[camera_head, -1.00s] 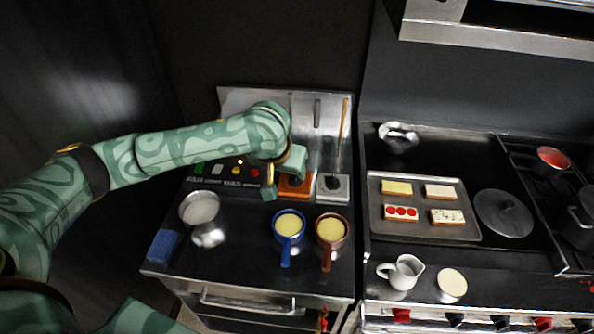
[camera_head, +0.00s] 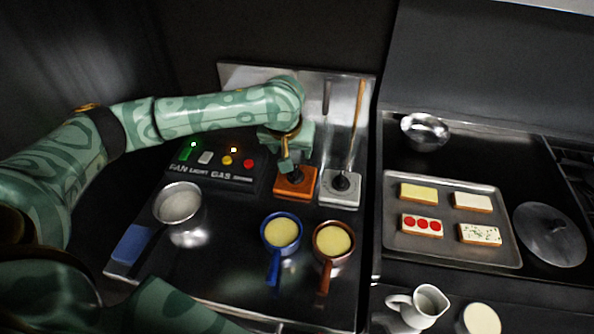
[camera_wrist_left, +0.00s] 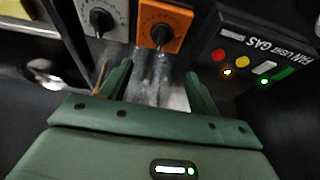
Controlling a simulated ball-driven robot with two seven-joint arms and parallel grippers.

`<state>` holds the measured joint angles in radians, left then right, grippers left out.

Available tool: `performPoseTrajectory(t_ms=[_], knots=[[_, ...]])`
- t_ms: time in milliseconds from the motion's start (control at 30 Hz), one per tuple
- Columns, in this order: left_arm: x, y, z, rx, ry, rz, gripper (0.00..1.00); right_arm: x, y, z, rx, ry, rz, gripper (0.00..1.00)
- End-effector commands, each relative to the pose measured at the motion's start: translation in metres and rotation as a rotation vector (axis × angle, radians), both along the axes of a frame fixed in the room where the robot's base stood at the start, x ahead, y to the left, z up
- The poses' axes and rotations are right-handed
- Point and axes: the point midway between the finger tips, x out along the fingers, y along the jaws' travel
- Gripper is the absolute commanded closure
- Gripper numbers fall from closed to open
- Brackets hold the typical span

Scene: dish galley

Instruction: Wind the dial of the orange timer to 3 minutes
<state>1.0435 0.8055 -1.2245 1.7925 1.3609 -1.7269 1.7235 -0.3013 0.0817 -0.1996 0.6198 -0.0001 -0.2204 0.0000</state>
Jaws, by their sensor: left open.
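The orange timer (camera_head: 295,182) stands at the back of the dark counter, with a dark dial on its top. It also shows in the left wrist view (camera_wrist_left: 178,20), with the dial (camera_wrist_left: 160,35) facing the camera. My left gripper (camera_head: 287,165) is just above and behind the timer in the head view and hides part of it. In the left wrist view my left gripper (camera_wrist_left: 158,85) has its two green fingers apart with nothing between them. The fingertips point toward the timer and look apart from the dial. My right gripper is not in view.
A white timer (camera_head: 340,188) stands right beside the orange one. A control box (camera_head: 215,170) with lit buttons is on its left. A blue pan (camera_head: 281,235), a copper pan (camera_head: 333,242) and a steel pan (camera_head: 180,203) stand in front. A steel panel rises behind.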

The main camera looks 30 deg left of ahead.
Motion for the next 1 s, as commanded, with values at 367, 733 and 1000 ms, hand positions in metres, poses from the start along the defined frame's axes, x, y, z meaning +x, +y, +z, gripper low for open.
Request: performPoseTrajectory(t_ms=[367, 733, 1000], knots=[[0.034, 0.009, -0.094, 0.002, 0.005, 0.001, 0.39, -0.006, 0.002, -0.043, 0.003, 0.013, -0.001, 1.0], [0.051, 0.014, -0.131, 0.001, 0.001, -0.001, 0.39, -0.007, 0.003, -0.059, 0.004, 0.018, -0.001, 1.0], [0.052, 0.014, -0.131, 0.002, 0.0, -0.001, 0.39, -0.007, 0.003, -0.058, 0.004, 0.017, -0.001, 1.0]])
